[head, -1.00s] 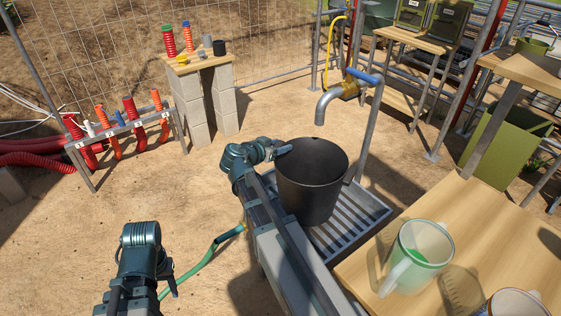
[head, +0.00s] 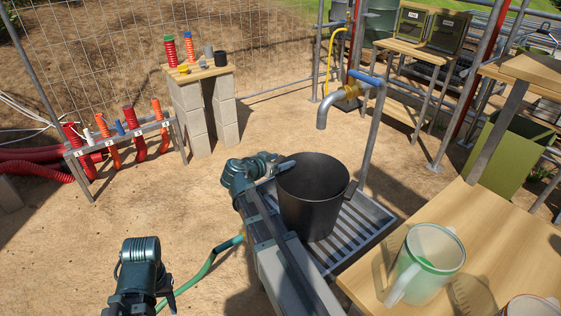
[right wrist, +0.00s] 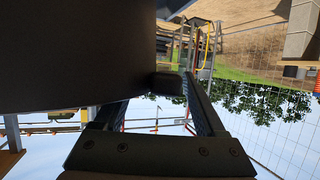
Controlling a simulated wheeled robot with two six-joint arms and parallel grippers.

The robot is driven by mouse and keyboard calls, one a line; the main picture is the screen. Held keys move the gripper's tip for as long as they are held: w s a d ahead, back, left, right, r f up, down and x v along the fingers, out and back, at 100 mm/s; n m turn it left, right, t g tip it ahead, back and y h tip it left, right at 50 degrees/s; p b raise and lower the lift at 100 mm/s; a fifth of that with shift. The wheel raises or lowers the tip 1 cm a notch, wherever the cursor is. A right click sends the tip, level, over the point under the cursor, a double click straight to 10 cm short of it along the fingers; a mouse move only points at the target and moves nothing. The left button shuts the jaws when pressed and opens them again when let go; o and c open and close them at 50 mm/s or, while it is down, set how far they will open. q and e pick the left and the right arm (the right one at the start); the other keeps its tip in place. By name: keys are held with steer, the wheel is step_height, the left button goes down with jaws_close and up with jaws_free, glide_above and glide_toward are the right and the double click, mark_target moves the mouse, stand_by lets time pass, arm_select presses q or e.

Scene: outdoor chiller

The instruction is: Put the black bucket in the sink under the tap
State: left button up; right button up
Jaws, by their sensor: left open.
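The black bucket (head: 310,205) is upright over the slatted metal sink (head: 352,240), below and just in front of the tap spout (head: 321,118). I cannot tell whether its base touches the slats. My right gripper (head: 286,165) is at the bucket's left rim, shut on it. In the right wrist view the bucket (right wrist: 75,55) fills the upper left, with a dark lug between the fingers of the right gripper (right wrist: 160,95); one finger is partly hidden by the bucket. My left gripper (head: 170,297) is open and empty at lower left, away from the bucket.
A wooden table (head: 460,225) with a translucent mug (head: 428,262) stands right of the sink. A green hose (head: 210,262) runs left of my right arm. A hose rack (head: 120,135) and a block stand (head: 205,115) are behind. Open sandy ground lies between.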

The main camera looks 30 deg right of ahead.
steer(key=shift+o, duration=0.4)
steer(key=shift+a+r, duration=0.1)
steer(key=shift+r, duration=0.15)
steer(key=p+v, duration=0.4)
steer(key=v, duration=0.7)
steer(key=shift+a+r+p, duration=0.2)
steer(key=shift+a+p, duration=0.15)
steer(key=shift+p, duration=0.05)
steer(key=shift+s, duration=0.15)
steer(key=s+a+f+n+g+y, duration=0.2)
steer(key=s+a+f+n+y, duration=0.1)
steer(key=a, duration=0.5)
steer(key=s+a+f+n+g+y, duration=0.1)
steer(key=s+a+f+n+y, duration=0.3)
steer(key=s+a+f+n, duration=0.2)
steer(key=s+a+f+n+g+y, duration=0.2)
steer(key=s+a+f+n+y, duration=0.2)
steer(key=s+a+n, duration=0.3)
steer(key=a+n, duration=0.1)
steer(key=a, duration=0.2)
steer(key=shift+s+a+f+g, duration=0.25)
steer(key=shift+s+a+g, duration=0.05)
steer(key=shift+a, duration=0.1)
